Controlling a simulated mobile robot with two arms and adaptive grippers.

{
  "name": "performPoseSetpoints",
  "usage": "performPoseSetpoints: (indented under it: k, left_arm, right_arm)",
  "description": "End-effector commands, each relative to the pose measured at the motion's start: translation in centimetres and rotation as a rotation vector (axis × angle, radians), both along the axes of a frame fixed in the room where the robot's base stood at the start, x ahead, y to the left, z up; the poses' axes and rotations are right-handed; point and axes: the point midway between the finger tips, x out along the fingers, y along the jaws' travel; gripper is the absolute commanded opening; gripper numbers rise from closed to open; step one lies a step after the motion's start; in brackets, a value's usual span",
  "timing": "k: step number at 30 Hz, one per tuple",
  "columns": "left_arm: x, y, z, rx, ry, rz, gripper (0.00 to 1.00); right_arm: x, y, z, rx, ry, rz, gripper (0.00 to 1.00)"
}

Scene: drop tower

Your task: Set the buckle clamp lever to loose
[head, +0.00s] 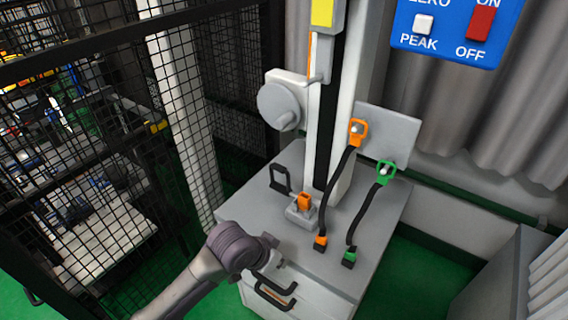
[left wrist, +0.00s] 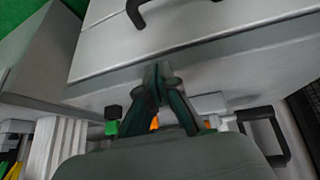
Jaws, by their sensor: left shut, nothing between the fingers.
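The buckle clamp is a small grey block (head: 299,216) with an orange lever (head: 304,202) standing up from it, on the grey cabinet top at the foot of the tower. My left gripper (head: 275,262) is near the front edge of the cabinet, in front of the clamp and apart from it. In the left wrist view the fingers of my left gripper (left wrist: 159,74) are together and empty, against the cabinet edge. Orange bits show beside and between the fingers there, but I cannot tell which is the lever. My right gripper is not in view.
Two black cables with orange (head: 320,241) and green (head: 349,257) plugs lie right of the clamp. A black handle (head: 281,179) stands behind left. Drawer handles (head: 275,292) stick out of the cabinet front. A mesh fence (head: 100,100) is on the left.

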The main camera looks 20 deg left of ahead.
Motion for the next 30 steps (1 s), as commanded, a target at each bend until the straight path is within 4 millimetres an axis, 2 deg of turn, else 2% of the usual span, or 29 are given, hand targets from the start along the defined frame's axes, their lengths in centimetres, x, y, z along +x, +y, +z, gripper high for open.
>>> performPoseSetpoints:
  k: [5, 10, 14, 18, 24, 30]
  left_arm:
    - [3.0, -0.1, 2.3, 0.006, -0.028, -0.033, 0.00]
    - [7.0, 0.6, 5.6, 0.019, -0.055, -0.052, 0.00]
    - [10.6, 2.3, 9.3, 0.038, -0.069, -0.041, 0.00]
    - [13.7, 4.8, 13.6, 0.050, -0.081, 0.001, 0.00]
    - [16.4, 8.0, 18.7, 0.048, -0.093, 0.073, 0.00]
    - [17.1, 9.4, 20.7, 0.039, -0.095, 0.106, 0.00]
  right_arm:
    - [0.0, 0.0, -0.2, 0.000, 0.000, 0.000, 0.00]
    - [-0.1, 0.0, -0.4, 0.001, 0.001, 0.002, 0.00]
    - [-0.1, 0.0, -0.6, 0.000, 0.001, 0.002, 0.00]
    - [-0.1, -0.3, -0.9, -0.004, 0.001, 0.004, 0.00]
    - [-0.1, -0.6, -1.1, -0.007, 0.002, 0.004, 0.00]
    - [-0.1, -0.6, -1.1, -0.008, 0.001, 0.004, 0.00]
